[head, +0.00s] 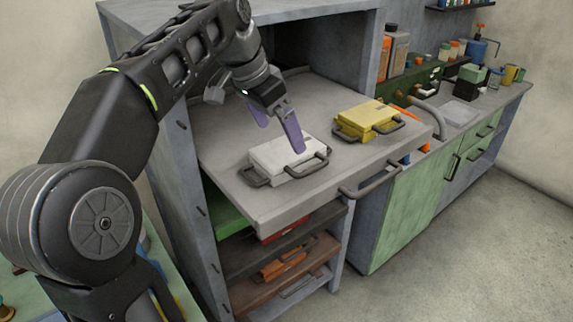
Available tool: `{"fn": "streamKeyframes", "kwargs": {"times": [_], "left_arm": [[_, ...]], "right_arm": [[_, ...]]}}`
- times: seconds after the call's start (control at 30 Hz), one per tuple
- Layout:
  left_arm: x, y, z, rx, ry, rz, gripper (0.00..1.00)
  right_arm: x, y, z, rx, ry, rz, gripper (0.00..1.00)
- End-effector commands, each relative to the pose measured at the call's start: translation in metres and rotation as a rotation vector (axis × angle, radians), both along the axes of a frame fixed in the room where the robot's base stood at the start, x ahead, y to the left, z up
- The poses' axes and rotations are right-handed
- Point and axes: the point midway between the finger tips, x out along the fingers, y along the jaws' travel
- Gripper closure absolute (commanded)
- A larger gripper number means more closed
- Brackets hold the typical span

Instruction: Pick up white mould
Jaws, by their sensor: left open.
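The white mould (284,157) is a flat closed block with dark grey handles at its sides. It lies on the pulled-out grey shelf (262,207), near the shelf's front left. My left gripper (277,134) is open and empty, with purple fingers pointing down above the mould's back edge. One finger overlaps the mould in the picture; I cannot tell whether it touches. My right gripper is not in view.
A yellow mould (368,117) with dark handles lies on the same shelf to the right. The shelf has a front bar handle (368,184). Lower drawers hold an orange-handled item (284,264). A counter (492,112) with bottles and boxes stands at right.

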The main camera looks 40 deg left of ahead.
Motion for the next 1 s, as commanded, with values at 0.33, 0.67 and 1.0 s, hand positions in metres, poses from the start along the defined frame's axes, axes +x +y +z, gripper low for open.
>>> {"fn": "streamKeyframes", "kwargs": {"times": [0.33,0.67,1.0], "left_arm": [[0.001,-0.001,-0.004,0.0,0.0,0.0,0.0],[0.016,-0.006,-0.041,0.0,0.002,0.002,0.0],[0.019,-0.007,-0.047,0.001,0.0,0.0,0.0]], "right_arm": [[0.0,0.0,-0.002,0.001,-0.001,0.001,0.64],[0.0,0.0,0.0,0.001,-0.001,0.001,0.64],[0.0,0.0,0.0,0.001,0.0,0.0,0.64]]}}
